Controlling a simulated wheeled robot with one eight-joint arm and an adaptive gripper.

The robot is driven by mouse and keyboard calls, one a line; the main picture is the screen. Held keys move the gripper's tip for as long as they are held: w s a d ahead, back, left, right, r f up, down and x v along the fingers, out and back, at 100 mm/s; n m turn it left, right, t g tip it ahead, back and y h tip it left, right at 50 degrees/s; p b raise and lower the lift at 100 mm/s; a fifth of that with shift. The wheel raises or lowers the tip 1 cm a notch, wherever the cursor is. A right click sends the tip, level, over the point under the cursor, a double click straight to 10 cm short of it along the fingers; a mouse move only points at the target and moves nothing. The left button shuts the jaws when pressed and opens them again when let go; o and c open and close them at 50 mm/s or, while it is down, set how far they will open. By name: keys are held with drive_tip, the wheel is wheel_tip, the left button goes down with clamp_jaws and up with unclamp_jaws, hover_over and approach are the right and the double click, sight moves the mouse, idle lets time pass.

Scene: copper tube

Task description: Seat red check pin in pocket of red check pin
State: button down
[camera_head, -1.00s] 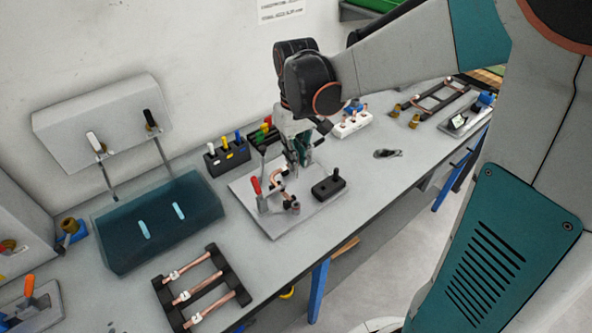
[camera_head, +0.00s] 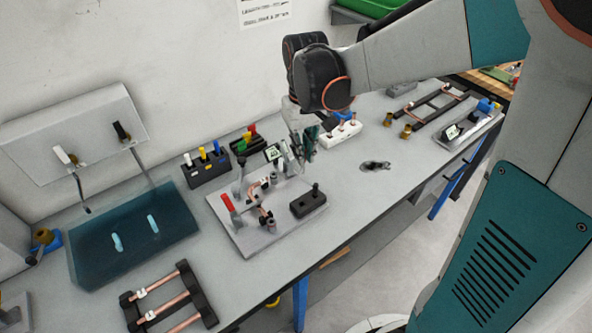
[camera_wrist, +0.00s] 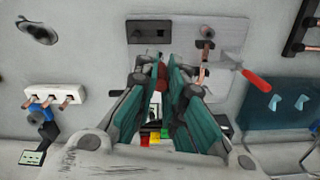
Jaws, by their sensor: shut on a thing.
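My gripper (camera_head: 303,148) is above the table by the back right edge of the grey fixture plate (camera_head: 237,238). In the wrist view, its teal fingers (camera_wrist: 161,76) are closed in on a dark red piece (camera_wrist: 162,72), seemingly the red check pin; most of it is hidden between the fingertips. Behind the plate stands a dark holder with red, yellow and green tops (camera_head: 249,141), which show in the wrist view (camera_wrist: 154,136) below the fingers. I cannot tell which pocket belongs to the red pin. A black block (camera_head: 307,204) with an upright post sits on the plate's right side.
The plate also carries a red-handled clamp (camera_head: 228,203) and a bent copper tube (camera_head: 262,184). A black holder with white, blue and yellow tops (camera_head: 206,166) stands to the left. A white block (camera_head: 340,133) stands at the back right. The table front right is clear.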

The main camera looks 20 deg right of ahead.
wheel_tip(320, 180, down, 17)
drive_tip(key=b, duration=0.3)
drive_tip(key=shift+r, duration=0.1)
drive_tip(key=shift+b, duration=0.3)
drive_tip(key=shift+f, duration=0.25)
drive_tip(key=c, duration=1.7)
unclamp_jaws()
drive_tip(key=shift+r, duration=0.1)
drive_tip(key=shift+r, duration=0.15)
